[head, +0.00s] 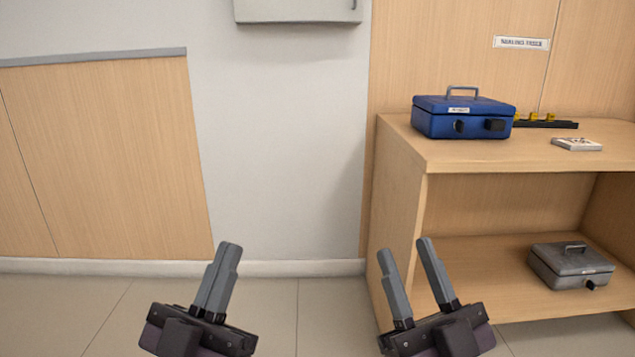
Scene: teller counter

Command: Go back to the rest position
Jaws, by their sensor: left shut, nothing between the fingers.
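My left gripper (229,247) is at the bottom, left of centre, in front of the white wall and tiled floor. Its two fingers are pressed together with nothing between them. My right gripper (404,247) is at the bottom, right of centre, in front of the left side of the wooden shelf unit (398,190). Its two fingers stand apart with a clear gap, and I see nothing between them. Both grippers point up and away from me.
A blue cash box (462,118) stands on the shelf unit's top, beside a dark strip with yellow pieces (546,124) and a small stack of cards (577,144). A grey cash box (570,266) sits on the lower shelf. The floor (90,305) at left is clear.

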